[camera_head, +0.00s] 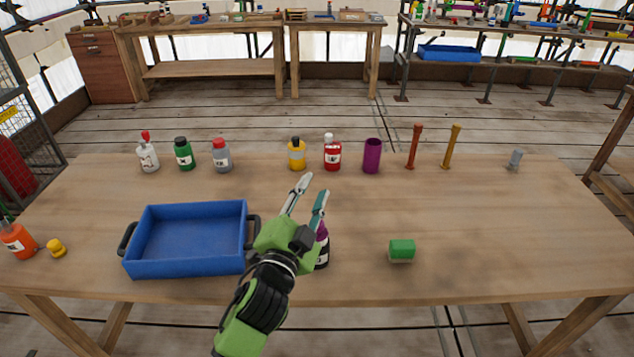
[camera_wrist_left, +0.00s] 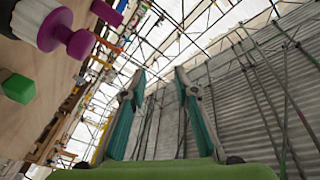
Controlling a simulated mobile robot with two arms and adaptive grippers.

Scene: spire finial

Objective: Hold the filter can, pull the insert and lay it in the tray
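My left gripper (camera_head: 310,191) is raised above the table, right of the blue tray (camera_head: 250,240), fingers pointing up and away. In the left wrist view its fingers (camera_wrist_left: 160,75) are apart with nothing between them. The tray is empty. A purple, white and dark bottle-like container (camera_head: 322,247) stands behind the gripper, partly hidden by it; its purple knob-like top (camera_wrist_left: 80,43) shows in the left wrist view. An upright purple cylinder (camera_head: 372,156) stands in the back row. I cannot tell which of these is the filter can; no insert is clearly visible. My right gripper is out of view.
A green block (camera_head: 402,250) lies right of the gripper. Several bottles, including a red one (camera_head: 332,155), and two posts (camera_head: 413,147) line the back. An orange bottle (camera_head: 17,240) and yellow piece (camera_head: 56,248) are at far left. The table's right side is mostly clear.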

